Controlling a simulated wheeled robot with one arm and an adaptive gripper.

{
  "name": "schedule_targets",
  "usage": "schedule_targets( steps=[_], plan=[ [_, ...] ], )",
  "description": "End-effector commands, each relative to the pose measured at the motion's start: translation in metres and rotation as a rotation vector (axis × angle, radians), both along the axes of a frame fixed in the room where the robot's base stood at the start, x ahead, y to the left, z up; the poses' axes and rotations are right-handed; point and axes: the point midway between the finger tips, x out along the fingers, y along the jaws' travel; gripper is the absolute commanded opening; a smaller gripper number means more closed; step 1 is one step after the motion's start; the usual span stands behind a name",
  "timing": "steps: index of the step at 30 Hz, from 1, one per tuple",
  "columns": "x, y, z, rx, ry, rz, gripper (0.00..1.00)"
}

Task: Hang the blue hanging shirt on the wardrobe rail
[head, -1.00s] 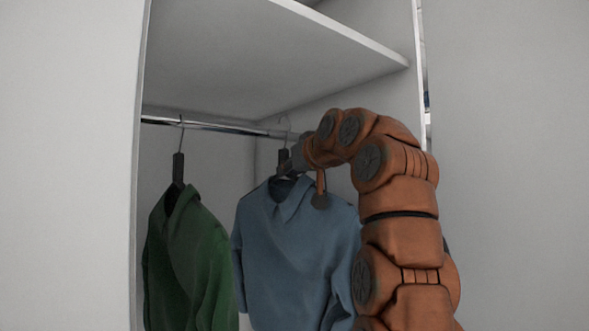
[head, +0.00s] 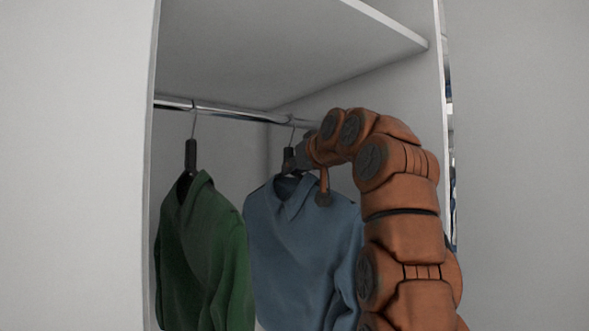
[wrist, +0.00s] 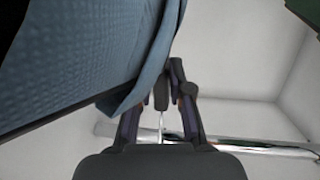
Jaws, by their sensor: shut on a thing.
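The blue shirt (head: 290,245) hangs upright from a dark hanger (head: 289,160) with a thin wire hook. My gripper (head: 299,159) is shut on the dark stem of this hanger, just above the collar. In the wrist view the stem shows between the fingers (wrist: 160,100), with the blue cloth (wrist: 75,60) at the upper left. The wardrobe rail (head: 235,114) runs across under the shelf. The hook's top overlaps the rail in the head view; I cannot tell whether it rests on it.
A green shirt (head: 203,255) hangs from the rail on a dark hanger, left of the blue shirt with little space between them. A white shelf (head: 285,50) is above. The wardrobe's left side panel (head: 80,170) and right upright (head: 447,110) bound the opening.

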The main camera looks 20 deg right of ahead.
Motion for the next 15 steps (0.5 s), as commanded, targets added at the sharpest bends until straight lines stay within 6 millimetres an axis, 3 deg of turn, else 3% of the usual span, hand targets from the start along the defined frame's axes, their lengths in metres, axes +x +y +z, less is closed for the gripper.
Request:
schedule_targets(
  steps=[5, 6, 13, 15],
  plan=[
    [-0.0003, 0.0001, 0.0012, 0.0, -0.002, 0.0, 0.0],
    [-0.0002, 0.0001, 0.0011, 0.0, -0.002, 0.0, 0.23],
    [0.0, 0.0, 0.0006, 0.0, -0.001, 0.0, 0.47],
    [0.0, 0.0, 0.0005, 0.0, -0.001, 0.0, 0.49]
  ],
)
